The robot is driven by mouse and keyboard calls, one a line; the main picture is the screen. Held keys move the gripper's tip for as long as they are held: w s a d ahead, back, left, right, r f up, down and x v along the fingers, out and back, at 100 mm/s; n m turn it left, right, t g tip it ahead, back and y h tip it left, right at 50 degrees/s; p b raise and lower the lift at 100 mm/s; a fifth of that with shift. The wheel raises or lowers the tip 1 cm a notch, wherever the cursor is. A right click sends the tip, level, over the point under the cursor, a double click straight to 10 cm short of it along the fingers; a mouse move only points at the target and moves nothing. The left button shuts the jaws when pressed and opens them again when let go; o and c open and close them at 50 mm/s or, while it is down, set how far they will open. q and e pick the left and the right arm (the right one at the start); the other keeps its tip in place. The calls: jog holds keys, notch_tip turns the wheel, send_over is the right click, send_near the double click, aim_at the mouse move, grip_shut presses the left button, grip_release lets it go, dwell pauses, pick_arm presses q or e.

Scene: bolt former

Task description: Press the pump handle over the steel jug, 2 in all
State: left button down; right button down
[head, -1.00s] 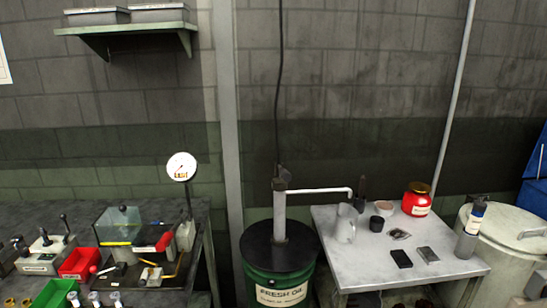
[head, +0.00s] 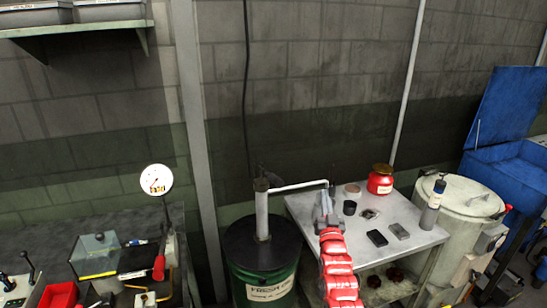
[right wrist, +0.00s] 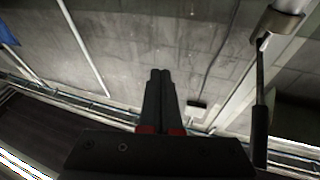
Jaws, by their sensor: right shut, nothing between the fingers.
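The oil pump (head: 262,215) stands on the green drum, its white spout (head: 300,185) reaching right over the table. The dark pump handle (head: 260,171) rises at the pump's top. In the right wrist view the handle (right wrist: 260,135) shows at the right edge, apart from the fingers. My right gripper (head: 326,205) is in front of the spout's end, shut and empty; its fingers also show in the right wrist view (right wrist: 160,76). The steel jug is mostly hidden behind my right gripper. My left gripper is in neither current view.
The metal table (head: 425,235) holds a red jar (head: 380,180), a dark cup (head: 349,208), dark blocks (head: 377,238) and a bottle (head: 434,202). A pale drum (head: 470,203) stands at right. A gauge (head: 156,180) and a red bin (head: 58,297) are at left.

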jog(key=w+a+r+n+g+y+p, duration=0.1)
jog(key=w+a+r+g+p, duration=0.25)
jog(key=r, duration=0.25)
jog(key=w+a+r+g+y+p, duration=0.2)
jog(key=w+a+r+g, duration=0.2)
jog(key=w+r+g, duration=0.15)
jog(key=s+a+r+n+g+p, duration=0.2)
jog(key=s+a+r+g+p, duration=0.2)
jog(key=s+r, duration=1)
jog(key=s+g, duration=0.1)
jog(key=g, duration=0.2)
jog(key=shift+s+r+n+g, duration=0.25)
jog(key=shift+s+n+g, duration=0.05)
jog(key=shift+s+g, duration=0.1)
jog(key=shift+w+f, duration=0.1)
jog(key=shift+f, duration=0.05)
